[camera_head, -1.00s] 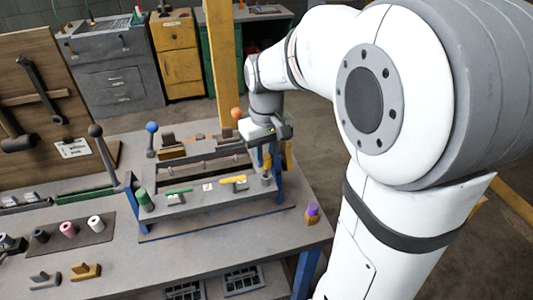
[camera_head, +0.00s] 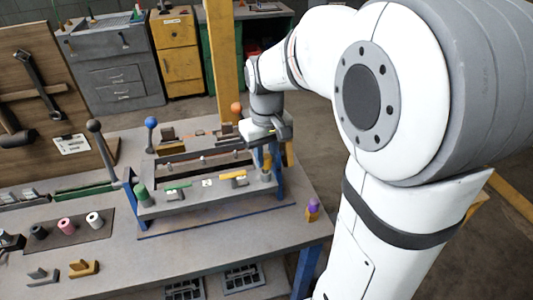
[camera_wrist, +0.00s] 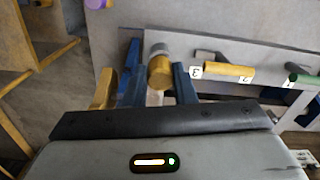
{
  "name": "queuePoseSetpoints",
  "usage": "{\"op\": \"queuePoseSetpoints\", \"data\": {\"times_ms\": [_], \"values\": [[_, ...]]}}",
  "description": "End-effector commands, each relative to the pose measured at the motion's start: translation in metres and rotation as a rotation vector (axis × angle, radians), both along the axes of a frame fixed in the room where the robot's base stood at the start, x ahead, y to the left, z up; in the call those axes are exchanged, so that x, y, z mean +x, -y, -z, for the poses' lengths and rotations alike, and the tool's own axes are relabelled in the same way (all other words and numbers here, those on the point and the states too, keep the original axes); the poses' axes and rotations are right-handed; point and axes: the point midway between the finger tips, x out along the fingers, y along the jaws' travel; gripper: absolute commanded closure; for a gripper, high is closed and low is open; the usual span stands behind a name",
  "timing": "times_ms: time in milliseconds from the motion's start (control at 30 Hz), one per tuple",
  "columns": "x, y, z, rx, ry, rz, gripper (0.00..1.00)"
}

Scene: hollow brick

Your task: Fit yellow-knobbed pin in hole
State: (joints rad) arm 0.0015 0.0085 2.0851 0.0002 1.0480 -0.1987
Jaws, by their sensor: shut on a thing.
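The yellow-knobbed pin (camera_wrist: 160,72) is between the two blue fingers of my gripper (camera_wrist: 158,82) in the wrist view. My gripper is shut on its yellow knob. In the head view my gripper (camera_head: 268,152) is over the right end of the grey fixture (camera_head: 205,203), with a little yellow showing below the wrist. A short grey cylinder (camera_head: 266,175) stands on the fixture just under it. In the wrist view the cylinder (camera_wrist: 159,48) appears right beside the knob's end. The pin's shank and the hole are hidden, so I cannot tell how they meet.
A green-knobbed piece (camera_head: 141,194) stands at the fixture's left end. Blue-ball (camera_head: 151,122) and dark-ball (camera_head: 94,126) levers rise at the left. A purple-topped piece (camera_head: 313,206) stands near the right table edge.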

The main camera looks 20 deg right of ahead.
Motion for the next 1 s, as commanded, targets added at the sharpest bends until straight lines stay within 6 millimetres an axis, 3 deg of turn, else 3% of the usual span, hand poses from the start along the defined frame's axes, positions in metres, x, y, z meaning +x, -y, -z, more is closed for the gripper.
{"op": "queuePoseSetpoints", "data": {"times_ms": [933,967,1000], "values": [[0.0,0.0,0.018,0.0,0.0,0.0,0.98],[0.0,0.0,0.017,0.0,0.001,0.0,0.74],[0.0,0.0,0.017,0.0,0.0,0.0,0.71]]}}
